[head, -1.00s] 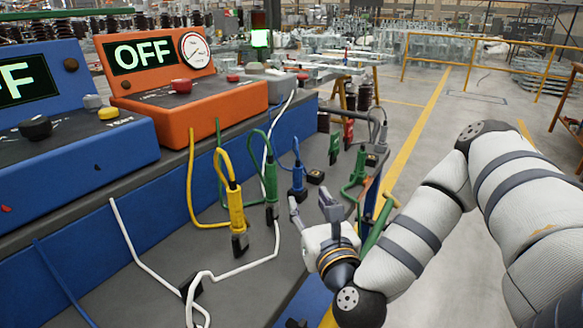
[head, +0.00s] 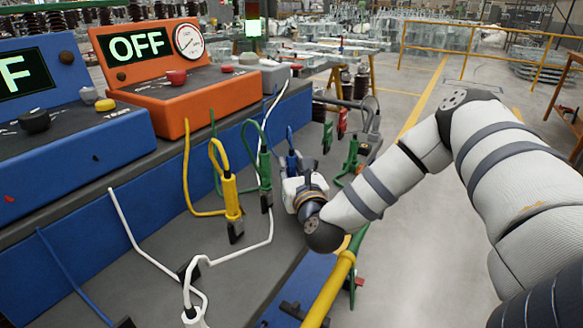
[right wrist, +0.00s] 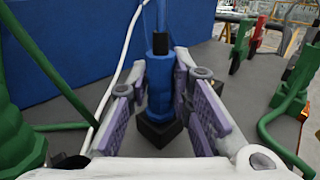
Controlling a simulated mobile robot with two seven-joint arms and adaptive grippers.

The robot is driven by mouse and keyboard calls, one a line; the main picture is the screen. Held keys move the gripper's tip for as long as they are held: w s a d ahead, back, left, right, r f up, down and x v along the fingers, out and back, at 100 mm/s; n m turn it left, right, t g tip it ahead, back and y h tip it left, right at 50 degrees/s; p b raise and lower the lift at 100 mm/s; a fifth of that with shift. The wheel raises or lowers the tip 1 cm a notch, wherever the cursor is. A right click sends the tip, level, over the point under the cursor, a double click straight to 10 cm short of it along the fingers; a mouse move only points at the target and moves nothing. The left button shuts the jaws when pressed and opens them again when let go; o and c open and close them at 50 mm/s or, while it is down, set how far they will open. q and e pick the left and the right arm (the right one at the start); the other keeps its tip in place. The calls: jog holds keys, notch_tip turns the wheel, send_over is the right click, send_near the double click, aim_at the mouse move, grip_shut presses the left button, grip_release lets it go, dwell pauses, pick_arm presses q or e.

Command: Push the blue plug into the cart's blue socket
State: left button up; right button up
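The blue plug (head: 292,160) stands upright on the grey bench top, beyond the green plug (head: 265,172). In the right wrist view the blue plug (right wrist: 160,88) has its cable rising from the top and a black block (right wrist: 158,132) at its foot. My right gripper (right wrist: 163,95) is open, with one finger on each side of the plug; I cannot tell whether either pad touches it. In the head view my right gripper (head: 298,180) hides the plug's lower part. I cannot make out the cart's blue socket. My left gripper is out of view.
The orange box (head: 180,92) reads OFF.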

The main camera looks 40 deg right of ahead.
aim_at(295, 156)
grip_shut()
jog(key=shift+r, duration=0.15)
jog(key=r, duration=0.1)
jog(key=r+p, duration=0.1)
jog(key=r, duration=0.2)
jog(key=shift+s+d+r, duration=0.15)
jog(key=shift+s+r, duration=0.2)
jog(key=shift+s, duration=0.05)
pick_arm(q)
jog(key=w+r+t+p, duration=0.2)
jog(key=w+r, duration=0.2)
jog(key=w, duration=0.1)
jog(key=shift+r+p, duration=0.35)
pick_arm(e)
jog(key=s+d+r, duration=0.2)
jog(key=s+r, duration=0.6)
jog(key=s, duration=0.5)
jog(key=shift+d, duration=0.25)
